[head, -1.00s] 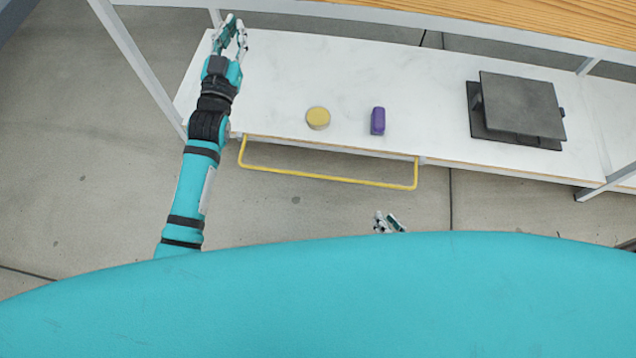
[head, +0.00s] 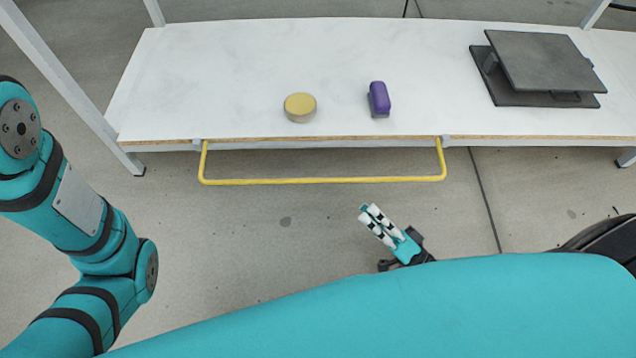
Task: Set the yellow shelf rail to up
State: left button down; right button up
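The yellow shelf rail (head: 322,181) is a thin U-shaped bar on the front edge of the white shelf (head: 230,60). It hangs below that edge, with both end arms and the long bar in plain sight. My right gripper (head: 369,212) is below the rail, right of its middle, and apart from it. Its two fingers lie close together and look shut, with nothing between them. My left arm comes in at the left, but its gripper is out of view.
A round yellow-topped piece (head: 300,107) and a purple block (head: 379,100) stand on the shelf near its front edge. A dark grey press-like device (head: 545,62) is at the right. A grey post (head: 60,75) stands left of the shelf. The floor before the rail is clear.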

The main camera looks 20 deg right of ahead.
aim_at(321, 179)
jog(key=w+a+b, duration=0.2)
jog(key=w, duration=0.1)
jog(key=w+a+b, duration=0.2)
jog(key=w+a, duration=0.1)
jog(key=w, duration=0.1)
jog(key=w+a+b, duration=0.2)
jog(key=w+b, duration=0.1)
jog(key=shift+w+a+r, duration=0.35)
jog(key=shift+w+a, duration=0.05)
jog(key=shift+w+a+r, duration=0.2)
jog(key=shift+w+r, duration=0.05)
jog(key=shift+r, duration=0.05)
grip_shut()
